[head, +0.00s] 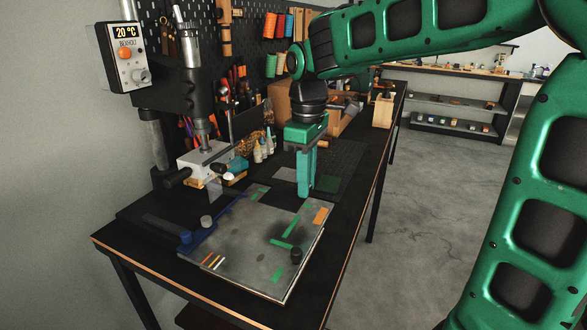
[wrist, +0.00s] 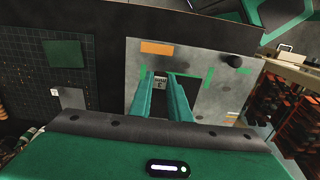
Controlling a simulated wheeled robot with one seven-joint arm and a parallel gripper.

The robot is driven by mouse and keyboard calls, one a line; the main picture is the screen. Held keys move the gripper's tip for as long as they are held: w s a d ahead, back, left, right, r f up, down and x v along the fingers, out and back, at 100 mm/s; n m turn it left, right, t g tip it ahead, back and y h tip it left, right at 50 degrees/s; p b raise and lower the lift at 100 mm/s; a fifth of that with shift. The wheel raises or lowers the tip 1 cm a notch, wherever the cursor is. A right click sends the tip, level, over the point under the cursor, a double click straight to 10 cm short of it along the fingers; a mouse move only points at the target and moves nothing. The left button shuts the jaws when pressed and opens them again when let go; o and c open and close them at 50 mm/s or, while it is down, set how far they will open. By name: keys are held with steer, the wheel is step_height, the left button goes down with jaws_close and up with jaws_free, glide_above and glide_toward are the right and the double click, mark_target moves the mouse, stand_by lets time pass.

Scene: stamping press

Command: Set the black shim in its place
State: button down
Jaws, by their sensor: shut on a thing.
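My gripper (head: 303,193) points down above the far side of a grey plate on the bench. The grey plate (head: 245,245) has green corner and bar marks and an orange patch (head: 320,215). The plate also shows in the wrist view (wrist: 215,110), with a dark patch beside the fingers, perhaps shadow. The shim's place cannot be made out.
A black knob (head: 296,255) stands on the plate's near right. A blue part (head: 196,236) lies along its left edge. The press (head: 195,95) with a pale block (head: 203,158) stands behind left. Small bottles (head: 264,150) stand behind. A dark grid mat (head: 342,160) lies right of my gripper.

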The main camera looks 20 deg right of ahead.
steer(key=shift+w+a, duration=0.2)
steer(key=shift+w, duration=0.05)
steer(key=shift+d, duration=0.1)
steer(key=shift+f, duration=0.2)
glide_above(304, 214)
steer(key=shift+f, duration=2.05)
steer(key=shift+f, duration=0.65)
steer(key=c, duration=1.6)
jaws_free()
